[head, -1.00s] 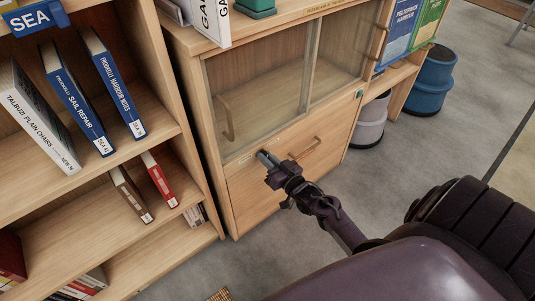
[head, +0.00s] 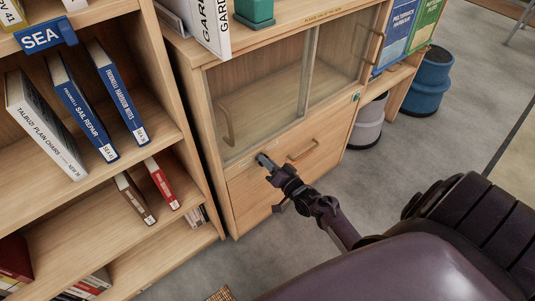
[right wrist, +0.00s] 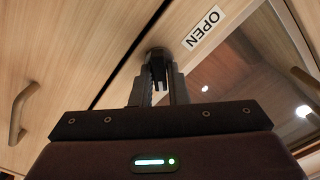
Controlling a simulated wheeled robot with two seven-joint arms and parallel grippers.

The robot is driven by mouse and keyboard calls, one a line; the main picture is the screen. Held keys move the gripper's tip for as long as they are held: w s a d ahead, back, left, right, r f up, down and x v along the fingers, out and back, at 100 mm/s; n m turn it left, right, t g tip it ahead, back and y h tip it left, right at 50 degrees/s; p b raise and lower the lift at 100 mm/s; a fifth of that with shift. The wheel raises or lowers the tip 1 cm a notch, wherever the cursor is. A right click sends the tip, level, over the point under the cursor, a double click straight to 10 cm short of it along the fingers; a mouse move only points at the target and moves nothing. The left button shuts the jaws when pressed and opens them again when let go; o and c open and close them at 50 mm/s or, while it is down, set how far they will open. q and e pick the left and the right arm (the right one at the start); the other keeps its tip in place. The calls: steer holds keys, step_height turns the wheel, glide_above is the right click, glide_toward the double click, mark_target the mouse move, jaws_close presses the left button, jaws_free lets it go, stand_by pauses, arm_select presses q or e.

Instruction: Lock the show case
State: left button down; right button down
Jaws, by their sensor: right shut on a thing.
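The show case (head: 233,185) is a light wood cabinet with glass doors (head: 262,100) above a drawer front with a bar handle (head: 303,150). My right gripper (head: 264,160) reaches to the rail between glass and drawer. In the right wrist view its two fingers (right wrist: 158,85) are shut on a small dark round lock knob (right wrist: 157,53) on the wood. A white label reading OPEN (right wrist: 203,28) sits just right of the knob. The fingers hide part of the knob, so its exact turn cannot be told. My left gripper is not in view.
An open bookshelf (head: 95,195) with several books stands close on the left.

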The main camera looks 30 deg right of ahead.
steer(key=c, duration=1.5)
jaws_free()
steer(key=shift+o, duration=0.2)
